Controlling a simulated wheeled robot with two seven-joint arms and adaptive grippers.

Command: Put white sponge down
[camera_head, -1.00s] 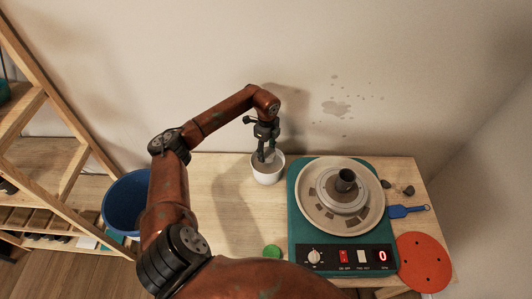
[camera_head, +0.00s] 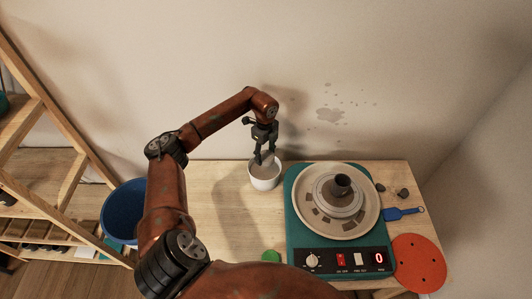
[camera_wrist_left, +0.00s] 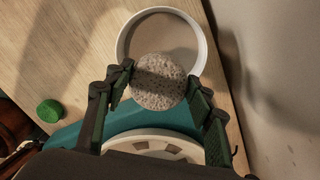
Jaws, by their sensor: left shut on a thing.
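The white sponge (camera_wrist_left: 159,81) is a round, pale, speckled piece in the left wrist view. My left gripper (camera_wrist_left: 163,88) is shut on it, with a dark finger on each side. In the head view my left gripper (camera_head: 264,161) points down over the white pot (camera_head: 265,183) on the table, with its fingertips at the pot's opening. The pot's rim also shows in the left wrist view (camera_wrist_left: 124,38), behind the sponge. How deep the sponge sits relative to the rim is hard to tell. My right gripper is not in view.
A teal pottery wheel (camera_head: 300,243) with a pale round plate stands right of the pot. A green round sponge (camera_head: 270,256) lies in front. A blue tool (camera_head: 400,213) and an orange disc (camera_head: 418,262) lie at right. A blue bucket (camera_head: 122,212) stands left of the table.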

